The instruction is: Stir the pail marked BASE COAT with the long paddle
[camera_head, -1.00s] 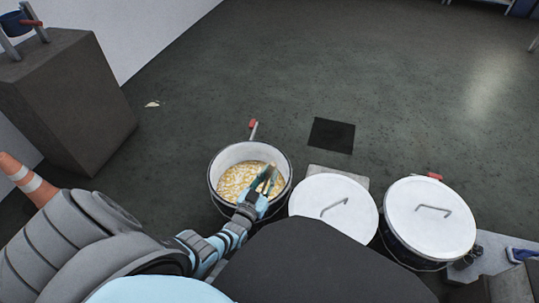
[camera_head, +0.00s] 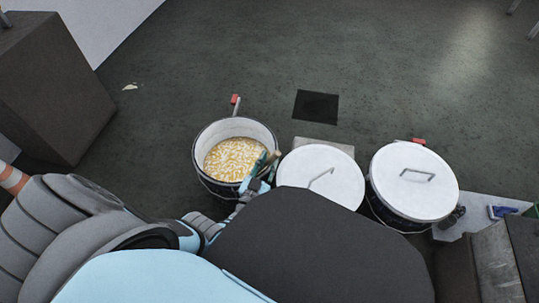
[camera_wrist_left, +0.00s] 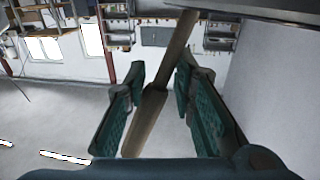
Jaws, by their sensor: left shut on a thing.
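An open dark pail with a pale inner wall (camera_head: 232,126) stands left of two lidded pails; it holds a yellow-and-white speckled mass. No BASE COAT marking is readable. My left gripper (camera_head: 262,170) is at this pail's right rim, close to the middle lidded pail. It is shut on a long brown paddle, whose short visible piece (camera_head: 273,156) shows above the rim. In the left wrist view the paddle (camera_wrist_left: 178,52) runs between the green-padded fingers of my left gripper (camera_wrist_left: 160,84). I cannot tell whether the paddle touches the mass. My right gripper is not in view.
White-lidded pails stand in the middle (camera_head: 322,170) and at right (camera_head: 416,178). A red-tipped handle (camera_head: 236,104) sticks up behind the open pail. A dark square (camera_head: 316,106) lies on the floor. A dark block (camera_head: 50,90) stands at left. The floor beyond the pails is mostly clear.

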